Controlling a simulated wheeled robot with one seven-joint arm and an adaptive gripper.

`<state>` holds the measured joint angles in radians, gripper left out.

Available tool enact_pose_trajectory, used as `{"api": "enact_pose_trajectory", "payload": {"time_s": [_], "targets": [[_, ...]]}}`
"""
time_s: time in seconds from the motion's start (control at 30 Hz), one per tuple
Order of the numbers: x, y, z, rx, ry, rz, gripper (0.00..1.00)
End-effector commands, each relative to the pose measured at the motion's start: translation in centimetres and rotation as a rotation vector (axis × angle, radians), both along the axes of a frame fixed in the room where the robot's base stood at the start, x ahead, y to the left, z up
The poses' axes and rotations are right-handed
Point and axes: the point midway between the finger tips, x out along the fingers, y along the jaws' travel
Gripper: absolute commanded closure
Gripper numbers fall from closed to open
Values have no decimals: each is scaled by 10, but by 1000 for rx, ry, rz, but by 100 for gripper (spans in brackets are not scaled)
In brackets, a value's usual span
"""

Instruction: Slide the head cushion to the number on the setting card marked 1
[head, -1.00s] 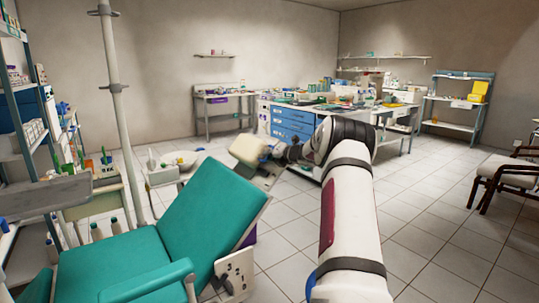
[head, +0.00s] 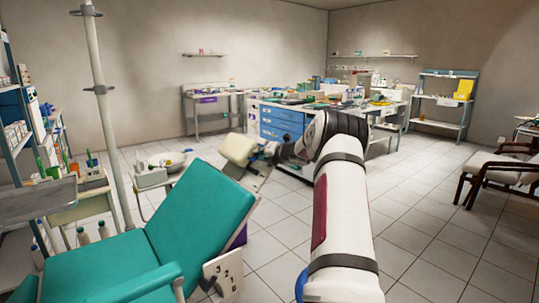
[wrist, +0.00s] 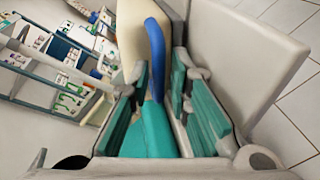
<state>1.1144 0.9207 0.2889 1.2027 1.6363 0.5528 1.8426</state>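The cream head cushion (head: 238,149) is at the top of the teal chair back (head: 200,213). A white setting card (head: 223,274) with small dark numbers is low on the chair's side; I cannot tell which mark is set. My gripper (head: 266,153) is beside the cushion, on its right. In the wrist view, a blue bar (wrist: 154,45) is between the fingertips of my gripper (wrist: 160,75). The fingers are apart, with a gap visible right of the bar. Part of the cushion (wrist: 130,35) shows behind the bar.
A pale grey panel (wrist: 250,65) lies close right of the fingers in the wrist view. A pole (head: 105,110) and a tray (head: 38,199) stand left of the chair. A blue-drawer cabinet (head: 283,127) is behind.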

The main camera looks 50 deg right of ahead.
Motion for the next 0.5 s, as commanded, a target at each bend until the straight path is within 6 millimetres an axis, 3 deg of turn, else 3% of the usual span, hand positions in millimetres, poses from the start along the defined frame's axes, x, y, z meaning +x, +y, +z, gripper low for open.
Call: {"api": "enact_pose_trajectory", "payload": {"time_s": [0.3, 0.5], "targets": [[-58, 15, 18, 1, -2, -2, 82], [-87, 23, 26, -1, -1, -1, 82]]}}
